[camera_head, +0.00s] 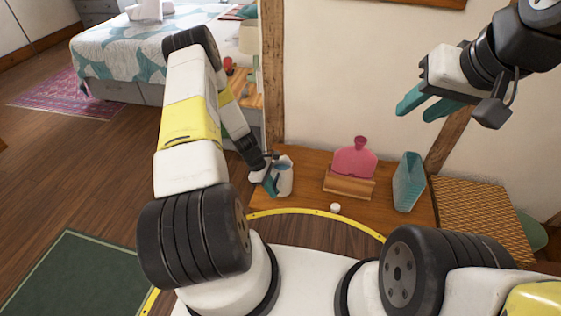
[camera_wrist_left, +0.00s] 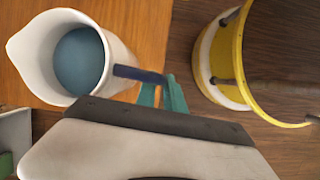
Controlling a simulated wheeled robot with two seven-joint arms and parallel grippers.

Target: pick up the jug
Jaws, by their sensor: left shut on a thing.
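The jug (camera_head: 285,176) is white and stands upright at the left end of the wooden table (camera_head: 306,164). In the left wrist view the jug (camera_wrist_left: 110,50) shows its open top, spout to the left, blue-grey inside, and a dark blue handle (camera_wrist_left: 138,74). My left gripper (camera_head: 270,178) is at the jug's side, its teal fingers (camera_wrist_left: 164,94) shut on the handle. I cannot tell whether the jug's base touches the table. My right gripper (camera_head: 426,106) is open and empty, raised high at the right, well away from the jug.
A pink hot-water-bottle shape (camera_head: 355,160) stands in a wooden holder (camera_head: 348,185) right of the jug. A teal ribbed container (camera_head: 408,182) and a small white item (camera_head: 335,207) are also on the table. A wooden post (camera_head: 272,75) and wall rise behind. A bed (camera_head: 125,50) stands far left.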

